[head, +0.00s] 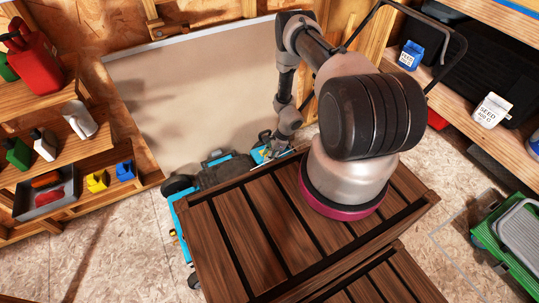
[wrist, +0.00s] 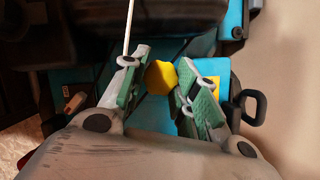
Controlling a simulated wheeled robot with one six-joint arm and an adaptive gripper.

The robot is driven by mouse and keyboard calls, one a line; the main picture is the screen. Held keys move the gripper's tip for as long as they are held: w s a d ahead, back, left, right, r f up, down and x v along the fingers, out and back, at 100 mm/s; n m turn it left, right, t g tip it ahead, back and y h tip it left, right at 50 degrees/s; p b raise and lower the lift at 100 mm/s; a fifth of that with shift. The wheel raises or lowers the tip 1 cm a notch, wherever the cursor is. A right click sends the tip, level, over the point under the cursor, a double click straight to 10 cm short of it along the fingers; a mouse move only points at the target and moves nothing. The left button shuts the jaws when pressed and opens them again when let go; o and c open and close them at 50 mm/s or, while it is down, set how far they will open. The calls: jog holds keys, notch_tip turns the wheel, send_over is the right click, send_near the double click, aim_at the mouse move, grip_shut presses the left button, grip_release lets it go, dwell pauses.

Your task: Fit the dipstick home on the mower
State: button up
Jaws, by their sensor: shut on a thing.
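The blue and black mower (head: 215,170) stands on the floor behind the wooden bench, partly hidden by it. My gripper (head: 266,152) is low over the mower's right part, small and partly hidden in the head view. In the wrist view my gripper (wrist: 162,80) has its green-padded fingers shut on a yellow knob, which I take for the dipstick's cap (wrist: 161,77). A thin pale rod (wrist: 130,25) runs upward from beside the left fingertip; I cannot tell whether it joins the cap. Whether the dipstick touches the mower is unclear.
The slatted wooden bench (head: 255,235) stands in front of the mower. A pale board (head: 190,90) leans behind it.

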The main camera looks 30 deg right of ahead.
jog(key=shift+f, duration=0.4)
jog(key=o, duration=1)
jog(key=shift+o, duration=0.2)
jog(key=shift+r, duration=0.1)
jog(key=v, duration=1.1)
jog(key=shift+r, duration=0.4)
jog(key=shift+d, duration=0.15)
